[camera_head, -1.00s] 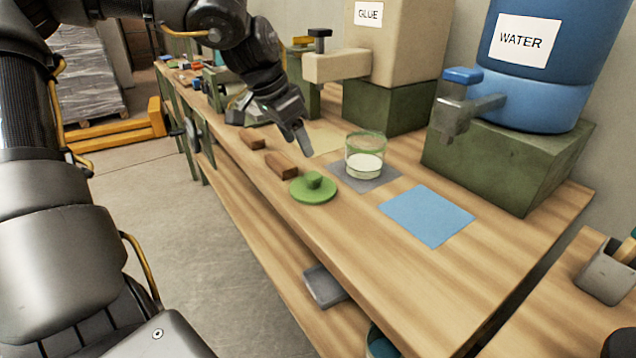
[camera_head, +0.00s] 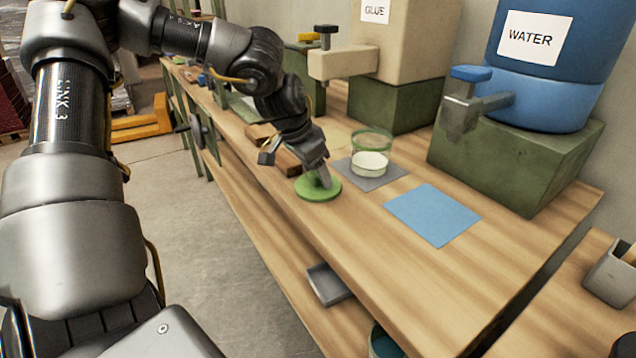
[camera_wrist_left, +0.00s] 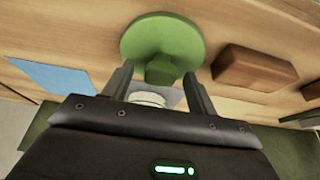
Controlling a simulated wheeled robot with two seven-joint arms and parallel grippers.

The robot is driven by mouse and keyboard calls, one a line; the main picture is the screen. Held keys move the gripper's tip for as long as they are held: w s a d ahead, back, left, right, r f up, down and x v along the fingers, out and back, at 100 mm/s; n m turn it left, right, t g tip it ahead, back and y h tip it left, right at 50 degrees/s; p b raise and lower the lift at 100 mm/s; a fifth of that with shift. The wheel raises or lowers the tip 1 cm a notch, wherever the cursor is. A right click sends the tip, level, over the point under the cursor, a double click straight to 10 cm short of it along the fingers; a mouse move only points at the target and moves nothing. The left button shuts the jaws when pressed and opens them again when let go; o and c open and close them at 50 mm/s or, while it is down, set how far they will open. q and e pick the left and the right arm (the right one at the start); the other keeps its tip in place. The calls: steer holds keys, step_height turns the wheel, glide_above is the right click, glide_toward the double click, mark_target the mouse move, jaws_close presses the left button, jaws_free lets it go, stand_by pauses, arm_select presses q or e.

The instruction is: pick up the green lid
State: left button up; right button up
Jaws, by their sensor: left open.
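The green lid (camera_head: 318,191) lies flat on the wooden bench near its front edge. It is round, with a raised knob in its middle. My left gripper (camera_head: 321,178) is right over the lid and partly hides its knob. In the left wrist view the lid (camera_wrist_left: 163,36) shows beyond the fingertips, and its knob (camera_wrist_left: 160,70) lies in line with the gap between the fingers. My left gripper (camera_wrist_left: 160,78) is open, with nothing held between its fingers. I cannot tell whether a finger touches the lid. My right gripper is not in view.
A glass jar (camera_head: 370,153) with pale contents stands on a grey mat (camera_head: 392,178) close behind the lid. A brown block (camera_wrist_left: 254,67) lies beside the lid. A blue mat (camera_head: 433,214) lies to the right. GLUE (camera_head: 411,45) and WATER (camera_head: 548,50) containers stand at the back.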

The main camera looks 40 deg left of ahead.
mark_target(316, 173)
arm_select(q)
steer(key=c, duration=1.1)
steer(key=shift+o, duration=0.2)
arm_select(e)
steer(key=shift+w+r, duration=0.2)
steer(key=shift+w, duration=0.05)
arm_select(q)
steer(key=shift+r, duration=0.2)
step_height(316, 173, up, 18)
steer(key=p, duration=0.1)
steer(key=shift+f, duration=0.2)
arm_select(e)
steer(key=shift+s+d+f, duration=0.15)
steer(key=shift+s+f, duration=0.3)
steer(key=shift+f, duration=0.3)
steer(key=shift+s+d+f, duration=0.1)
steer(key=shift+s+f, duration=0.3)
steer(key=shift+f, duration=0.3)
